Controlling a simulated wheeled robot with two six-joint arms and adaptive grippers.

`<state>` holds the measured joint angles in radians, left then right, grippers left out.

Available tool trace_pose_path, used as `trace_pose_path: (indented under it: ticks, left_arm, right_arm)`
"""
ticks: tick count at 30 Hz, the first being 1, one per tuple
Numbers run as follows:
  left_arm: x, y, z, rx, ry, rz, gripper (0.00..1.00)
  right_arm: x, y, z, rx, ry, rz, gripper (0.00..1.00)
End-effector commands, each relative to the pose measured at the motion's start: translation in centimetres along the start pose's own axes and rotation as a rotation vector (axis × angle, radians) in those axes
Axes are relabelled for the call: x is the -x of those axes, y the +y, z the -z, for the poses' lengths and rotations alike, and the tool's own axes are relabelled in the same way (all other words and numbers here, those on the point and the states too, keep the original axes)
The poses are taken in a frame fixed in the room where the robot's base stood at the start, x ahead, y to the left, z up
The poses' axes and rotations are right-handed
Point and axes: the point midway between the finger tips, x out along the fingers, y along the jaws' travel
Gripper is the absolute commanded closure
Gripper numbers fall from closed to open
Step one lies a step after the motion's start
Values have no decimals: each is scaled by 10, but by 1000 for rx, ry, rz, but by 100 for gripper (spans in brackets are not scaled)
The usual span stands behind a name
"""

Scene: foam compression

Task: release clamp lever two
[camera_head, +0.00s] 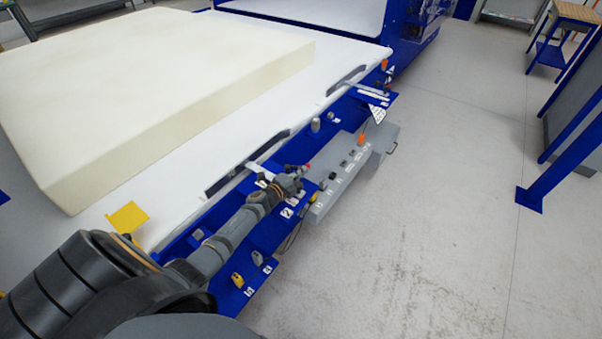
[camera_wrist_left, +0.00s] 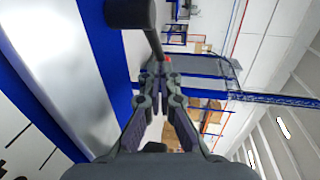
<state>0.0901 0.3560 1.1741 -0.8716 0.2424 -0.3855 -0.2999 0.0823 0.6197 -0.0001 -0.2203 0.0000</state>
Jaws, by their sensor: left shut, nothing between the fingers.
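My left arm comes in from the lower left of the head view. Its gripper (camera_head: 292,178) is at the blue rail beside the white bed, near the plate marked 2 (camera_head: 287,212). In the left wrist view the gripper's fingers (camera_wrist_left: 161,76) are shut and empty. A dark bar with a thick end (camera_wrist_left: 130,13) runs down toward the fingertips, with a small red part (camera_wrist_left: 168,58) just beyond them. I cannot tell whether the fingers touch the bar. Clamp lever two cannot be made out clearly behind my gripper in the head view. My right gripper is not in view.
A large cream foam block (camera_head: 150,95) lies on the white bed (camera_head: 345,55). A grey control box (camera_head: 338,190) hangs outside the blue rail, right of my gripper. A yellow plate (camera_head: 128,217) stands at the bed's near edge. The floor (camera_head: 450,200) to the right is clear.

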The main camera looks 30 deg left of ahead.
Motion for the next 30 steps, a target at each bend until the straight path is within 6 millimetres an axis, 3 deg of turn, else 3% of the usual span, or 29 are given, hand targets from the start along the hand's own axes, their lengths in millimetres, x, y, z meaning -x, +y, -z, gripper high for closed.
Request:
trace_pose_path:
  ticks: [12, 21, 30]
  left_arm:
    - [4, 0, 0, 0, 0, 0, 100]
    - [54, 1, 0, -2, 2, -3, 100]
    - [75, 0, 0, 0, 0, -1, 100]
  right_arm:
    - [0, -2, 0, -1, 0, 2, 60]
    - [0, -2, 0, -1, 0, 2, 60]
    - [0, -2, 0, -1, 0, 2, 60]
